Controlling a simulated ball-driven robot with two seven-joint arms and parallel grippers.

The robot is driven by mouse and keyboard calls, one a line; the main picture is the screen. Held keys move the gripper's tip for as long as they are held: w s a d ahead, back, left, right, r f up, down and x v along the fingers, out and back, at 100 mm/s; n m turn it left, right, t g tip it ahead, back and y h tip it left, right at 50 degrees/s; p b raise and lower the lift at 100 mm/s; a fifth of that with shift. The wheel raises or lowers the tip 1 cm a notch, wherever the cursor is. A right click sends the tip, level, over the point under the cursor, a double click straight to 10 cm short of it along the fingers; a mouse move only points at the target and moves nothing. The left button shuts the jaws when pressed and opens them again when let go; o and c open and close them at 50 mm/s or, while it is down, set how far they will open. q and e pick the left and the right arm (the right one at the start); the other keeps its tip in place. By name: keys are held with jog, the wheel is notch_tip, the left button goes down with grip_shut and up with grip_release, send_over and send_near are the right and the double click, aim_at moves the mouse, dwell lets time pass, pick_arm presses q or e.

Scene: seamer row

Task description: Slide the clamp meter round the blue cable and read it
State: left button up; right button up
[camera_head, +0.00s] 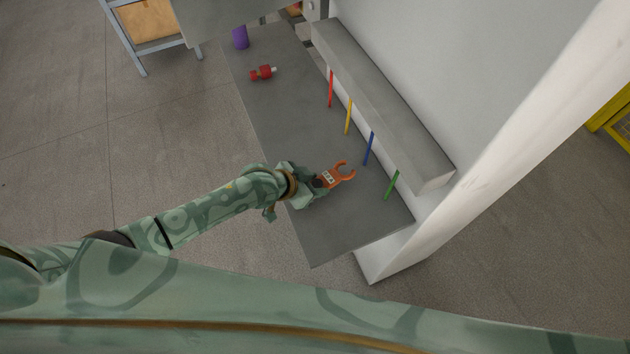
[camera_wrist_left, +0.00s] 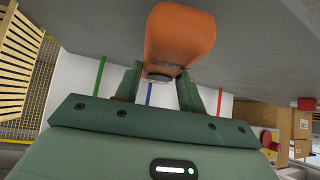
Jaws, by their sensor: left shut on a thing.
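The orange clamp meter (camera_head: 338,176) is held over the grey shelf, its open, curved jaw pointing right. My left gripper (camera_head: 313,183) is shut on the meter's near end. In the left wrist view the meter's orange body (camera_wrist_left: 180,38) stands between the fingers (camera_wrist_left: 160,88). The blue cable (camera_head: 368,148) hangs just up and right of the jaw, apart from it and not inside the opening. The blue cable also shows in the left wrist view (camera_wrist_left: 149,94), below the meter. The meter's display is too small to read. My right gripper is out of view.
A red cable (camera_head: 331,88), a yellow cable (camera_head: 348,117) and a green cable (camera_head: 391,185) hang from the same grey trunking (camera_head: 380,95). A red object (camera_head: 262,73) and a purple cylinder (camera_head: 240,38) stand at the shelf's (camera_head: 285,115) far end. The shelf's middle is clear.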

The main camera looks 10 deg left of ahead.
aim_at(334, 174)
pick_arm(q)
jog(key=shift+f+b+x, duration=0.2)
jog(key=shift+b+x, duration=0.9)
jog(key=shift+x, duration=0.3)
jog(key=shift+w+d+b, duration=1.1)
jog(key=shift+w+d, duration=0.85)
jog(key=o, duration=1.3)
